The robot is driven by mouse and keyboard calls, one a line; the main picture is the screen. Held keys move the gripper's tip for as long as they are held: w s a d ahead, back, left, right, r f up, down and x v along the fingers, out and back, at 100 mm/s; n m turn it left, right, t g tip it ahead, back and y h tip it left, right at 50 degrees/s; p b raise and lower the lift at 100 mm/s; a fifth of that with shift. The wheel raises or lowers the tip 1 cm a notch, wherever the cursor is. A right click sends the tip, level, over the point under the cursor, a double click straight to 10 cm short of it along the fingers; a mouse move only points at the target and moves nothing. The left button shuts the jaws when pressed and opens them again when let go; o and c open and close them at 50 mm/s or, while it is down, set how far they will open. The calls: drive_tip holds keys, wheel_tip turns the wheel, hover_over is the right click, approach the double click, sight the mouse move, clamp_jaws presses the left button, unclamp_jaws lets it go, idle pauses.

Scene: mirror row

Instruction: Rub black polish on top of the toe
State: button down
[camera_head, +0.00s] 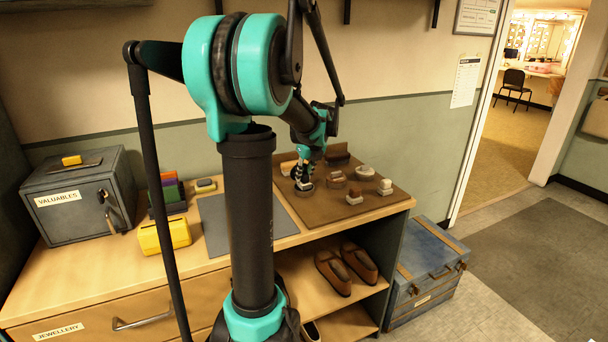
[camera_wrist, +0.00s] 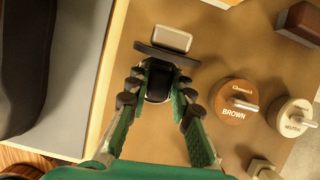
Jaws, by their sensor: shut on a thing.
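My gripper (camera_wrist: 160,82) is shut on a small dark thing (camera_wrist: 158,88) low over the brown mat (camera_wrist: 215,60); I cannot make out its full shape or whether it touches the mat. In the head view my gripper (camera_head: 303,178) is at the left part of that mat. A dark bar (camera_wrist: 165,55) lies just past the fingertips; I cannot tell if it belongs to the held thing. A large dark rounded form (camera_wrist: 22,60), possibly a black shoe, is over the grey mat (camera_wrist: 68,100) at left. In the head view my arm hides that spot.
The BROWN tin (camera_wrist: 233,108) and NEUTRAL tin (camera_wrist: 292,118) stand right of my gripper. A grey-topped block (camera_wrist: 172,38) and a brown block (camera_wrist: 300,20) lie beyond. Left on the counter are a safe (camera_head: 75,200) and a yellow box (camera_head: 165,234). Brown shoes (camera_head: 345,268) sit on the shelf below.

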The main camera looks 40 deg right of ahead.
sight(304, 174)
drive_tip(key=shift+r, duration=3.45)
